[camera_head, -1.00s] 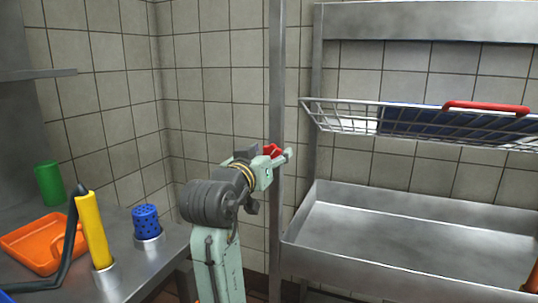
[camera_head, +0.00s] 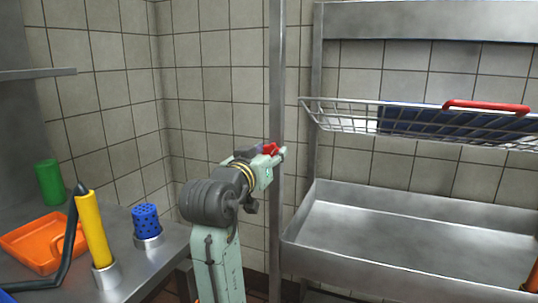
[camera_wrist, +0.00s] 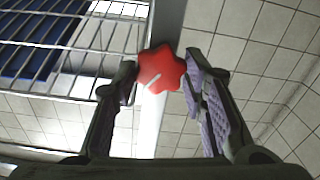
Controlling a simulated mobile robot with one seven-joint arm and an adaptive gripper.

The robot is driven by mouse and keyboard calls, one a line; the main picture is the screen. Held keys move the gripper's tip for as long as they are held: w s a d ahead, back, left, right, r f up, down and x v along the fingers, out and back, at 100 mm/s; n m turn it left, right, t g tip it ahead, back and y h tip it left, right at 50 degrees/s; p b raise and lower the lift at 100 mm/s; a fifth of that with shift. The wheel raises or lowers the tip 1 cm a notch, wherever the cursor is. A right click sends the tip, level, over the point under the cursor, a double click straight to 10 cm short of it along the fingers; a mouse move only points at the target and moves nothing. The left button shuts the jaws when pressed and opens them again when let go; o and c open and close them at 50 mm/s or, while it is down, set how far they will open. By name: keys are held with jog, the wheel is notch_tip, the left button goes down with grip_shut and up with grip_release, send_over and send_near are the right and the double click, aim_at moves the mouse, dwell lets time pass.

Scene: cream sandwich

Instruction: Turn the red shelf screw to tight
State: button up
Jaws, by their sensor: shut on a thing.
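In the head view the screw (camera_head: 270,149) shows as a small red patch at my gripper (camera_head: 272,155), partly hidden by the fingers, in front of the upright post (camera_head: 277,80).
A wire shelf (camera_head: 345,121) bearing a blue panel (camera_head: 430,120) with a red handle (camera_head: 487,107) hangs right of the post above a metal sink (camera_head: 390,225). At left, a counter holds an orange tray (camera_head: 28,259), a yellow-handled tool (camera_head: 93,230), a blue holder (camera_head: 146,221) and a green cup (camera_head: 49,182).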

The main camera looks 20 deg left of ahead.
jog(key=shift+m, duration=0.3)
jog(key=m+b, duration=0.1)
jog(key=m, duration=0.3)
jog(key=shift+f+m, duration=0.1)
jog(key=shift+m, duration=0.2)
jog(key=m+b, duration=0.1)
jog(key=m, duration=0.4)
jog(key=shift+d+b, duration=0.15)
jog(key=shift+b, duration=0.15)
jog(key=shift+m, duration=0.3)
jog(key=o, duration=1.2)
jog(key=shift+c, duration=0.2)
jog(key=shift+s, duration=0.1)
jog(key=s, duration=1.2)
jog(key=shift+a, duration=0.2)
